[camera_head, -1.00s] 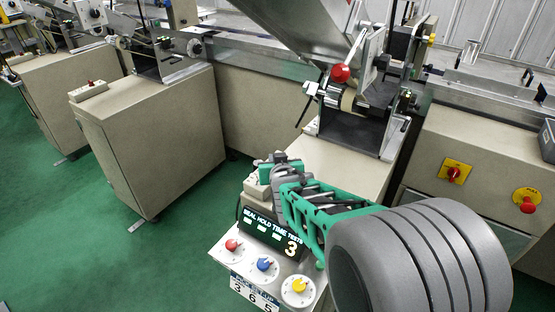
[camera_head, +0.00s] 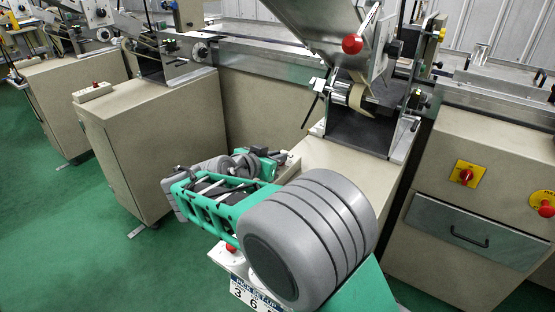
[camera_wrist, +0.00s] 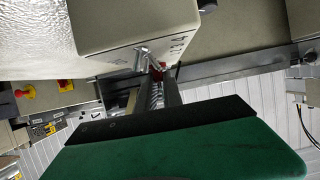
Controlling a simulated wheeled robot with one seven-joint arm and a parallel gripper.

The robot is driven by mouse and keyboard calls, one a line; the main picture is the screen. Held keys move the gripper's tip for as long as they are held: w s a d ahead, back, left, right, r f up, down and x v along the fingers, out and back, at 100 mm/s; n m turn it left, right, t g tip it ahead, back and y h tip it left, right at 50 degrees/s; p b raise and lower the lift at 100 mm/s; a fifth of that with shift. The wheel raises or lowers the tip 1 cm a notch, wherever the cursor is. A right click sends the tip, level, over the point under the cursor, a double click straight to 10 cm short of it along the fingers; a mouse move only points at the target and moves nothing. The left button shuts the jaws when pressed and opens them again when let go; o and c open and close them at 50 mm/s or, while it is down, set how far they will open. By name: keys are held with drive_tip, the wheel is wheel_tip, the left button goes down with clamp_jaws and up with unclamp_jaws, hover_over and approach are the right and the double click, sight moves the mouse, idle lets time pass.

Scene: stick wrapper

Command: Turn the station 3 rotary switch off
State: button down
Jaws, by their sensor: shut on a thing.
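My gripper (camera_head: 276,155) reaches over the middle cabinet in the head view, its tips by a pale box (camera_head: 292,163) that is mostly hidden behind my arm. In the wrist view my gripper's dark fingers (camera_wrist: 158,78) are closed together on a small red knob (camera_wrist: 157,69), the rotary switch, beside a beige box (camera_wrist: 125,25). Only a little red shows between the tips, so the knob's turn cannot be read. The console under my arm is mostly covered. Its red knob (camera_head: 231,247) and part of a number label (camera_head: 256,294) show.
A red ball-handled lever (camera_head: 352,44) and a film roller (camera_head: 345,92) stand above the cabinet. The left cabinet (camera_head: 155,130) carries a box with a red knob (camera_head: 95,90). Red-on-yellow switches (camera_head: 466,175) are at right. Green floor (camera_head: 60,215) is free at left.

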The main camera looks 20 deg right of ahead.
drive_tip(key=shift+f, duration=0.15)
drive_tip(key=c, duration=1.5)
unclamp_jaws()
drive_tip(key=p+v, duration=0.1)
drive_tip(key=v, duration=0.6)
drive_tip(key=shift+s+a+r, duration=0.1)
drive_tip(key=shift+a+r, duration=0.1)
drive_tip(key=shift+a, duration=0.15)
